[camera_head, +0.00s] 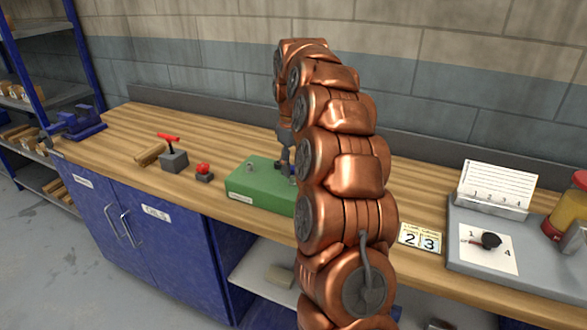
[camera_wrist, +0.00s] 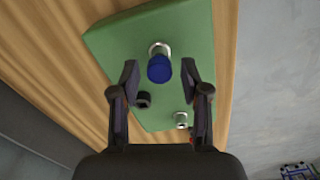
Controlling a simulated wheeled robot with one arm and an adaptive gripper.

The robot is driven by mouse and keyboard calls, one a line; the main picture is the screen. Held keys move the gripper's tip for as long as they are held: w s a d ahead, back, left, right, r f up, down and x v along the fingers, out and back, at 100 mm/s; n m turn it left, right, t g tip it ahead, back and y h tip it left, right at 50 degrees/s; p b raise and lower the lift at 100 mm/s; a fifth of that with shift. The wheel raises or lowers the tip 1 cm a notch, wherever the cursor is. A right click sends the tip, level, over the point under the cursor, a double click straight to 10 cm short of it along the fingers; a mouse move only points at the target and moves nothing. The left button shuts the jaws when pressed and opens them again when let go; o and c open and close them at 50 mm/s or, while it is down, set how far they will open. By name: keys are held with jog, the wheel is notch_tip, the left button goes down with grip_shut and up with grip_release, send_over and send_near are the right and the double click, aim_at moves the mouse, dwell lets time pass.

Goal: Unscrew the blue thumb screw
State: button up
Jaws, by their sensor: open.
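The blue thumb screw (camera_wrist: 159,69) stands on the green block (camera_wrist: 110,40) in the wrist view, with a pale metal ring at its base. My gripper (camera_wrist: 160,75) is open, with one dark finger on each side of the blue head and a visible gap on both sides. In the head view my copper arm reaches over the green block (camera_head: 245,192), and my gripper (camera_head: 286,163) is partly hidden there by the arm. The blue screw is mostly hidden in the head view.
A dark round part (camera_wrist: 143,99) and a silver fitting (camera_wrist: 181,119) also sit on the block. Left of the block stand a red knob (camera_head: 203,170) and a red-handled lever (camera_head: 171,150). Number cards (camera_head: 420,238) and a grey tray (camera_head: 480,262) lie to the right.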

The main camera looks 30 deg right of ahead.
jog(key=m+b, duration=0.2)
jog(key=m, duration=0.2)
jog(key=shift+m, duration=0.4)
jog(key=shift+f+m+b, duration=0.15)
jog(key=shift+m+b, duration=0.55)
jog(key=shift+m, duration=0.4)
jog(key=m+b, duration=0.1)
jog(key=m, duration=0.3)
jog(key=shift+b, duration=0.4)
jog(key=shift+m, duration=0.6)
jog(key=shift+c, duration=0.4)
grip_shut()
